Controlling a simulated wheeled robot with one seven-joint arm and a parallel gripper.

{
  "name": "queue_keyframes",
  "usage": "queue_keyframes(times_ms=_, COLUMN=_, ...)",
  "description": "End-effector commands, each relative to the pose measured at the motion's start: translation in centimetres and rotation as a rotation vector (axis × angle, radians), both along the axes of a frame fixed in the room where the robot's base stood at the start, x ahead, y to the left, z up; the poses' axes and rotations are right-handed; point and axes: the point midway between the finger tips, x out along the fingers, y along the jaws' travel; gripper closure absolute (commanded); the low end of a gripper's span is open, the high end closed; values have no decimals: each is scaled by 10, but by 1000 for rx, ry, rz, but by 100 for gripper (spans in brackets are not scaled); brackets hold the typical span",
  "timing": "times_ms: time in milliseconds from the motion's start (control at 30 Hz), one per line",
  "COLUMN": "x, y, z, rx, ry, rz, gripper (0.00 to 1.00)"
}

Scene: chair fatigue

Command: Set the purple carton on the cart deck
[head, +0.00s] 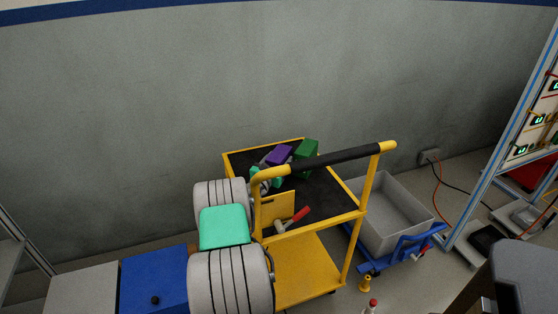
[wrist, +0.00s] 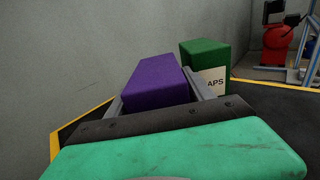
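The purple carton (head: 279,155) is over the far part of the cart's black deck (head: 325,197), left of a green carton (head: 307,149). In the wrist view the purple carton (wrist: 158,83) lies between the two fingers of my gripper (wrist: 156,92), which appear to touch its left and right sides. In the head view my gripper (head: 264,178) is partly hidden behind the cart handle. The carton's underside is hidden, so I cannot tell whether it rests on the deck. The green carton (wrist: 206,66) carries a white label and stands apart from the right finger.
The yellow cart's black-gripped handle (head: 325,161) rises in front of the deck. A grey bin (head: 390,215) on a blue trolley stands to the right. A grey wall is behind the cart. The right part of the deck is clear.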

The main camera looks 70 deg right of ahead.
Motion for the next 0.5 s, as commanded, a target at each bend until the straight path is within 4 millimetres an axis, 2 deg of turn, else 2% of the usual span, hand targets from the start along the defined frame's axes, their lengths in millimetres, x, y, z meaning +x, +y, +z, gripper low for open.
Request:
queue_keyframes(times_ms=300, x=0, y=3, z=5, rx=1, ry=1, rz=1, gripper=38)
queue_keyframes(times_ms=367, x=1, y=11, z=4, rx=1, ry=2, rz=1, gripper=38)
queue_keyframes(times_ms=500, x=2, y=45, z=4, rx=3, ry=4, rz=4, gripper=38)
